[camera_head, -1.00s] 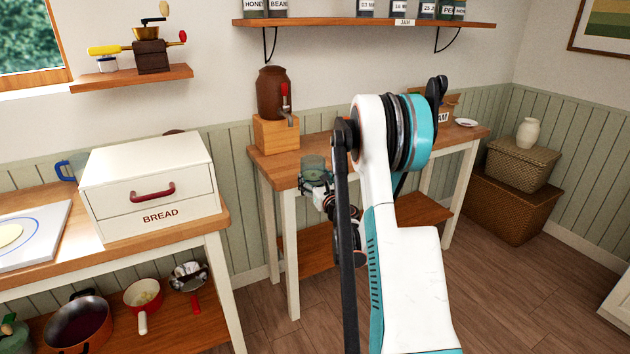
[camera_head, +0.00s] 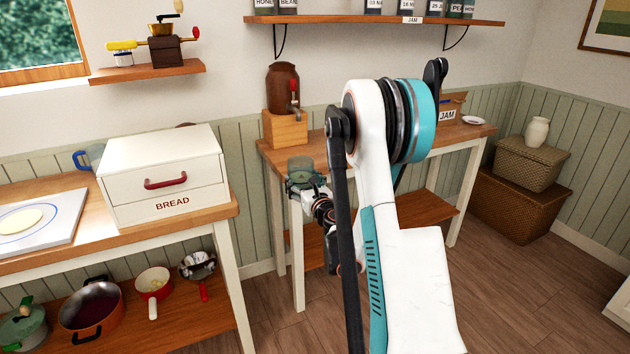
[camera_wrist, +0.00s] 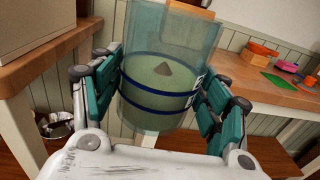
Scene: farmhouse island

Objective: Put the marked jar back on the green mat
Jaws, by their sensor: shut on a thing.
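The jar (camera_wrist: 160,85) is clear greenish glass with two dark blue bands and pale contents with a small dark heap on top. It fills the middle of the wrist view, roughly upright. My gripper (camera_wrist: 165,100) is shut on it, with teal finger pads on both sides. The green mat (camera_wrist: 280,85) lies on the table at the right of the wrist view.
Orange and red boxes (camera_wrist: 264,52) stand near the mat. The bread box (camera_head: 163,177) stands on the left counter. A wall shelf (camera_head: 370,20) hangs above.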

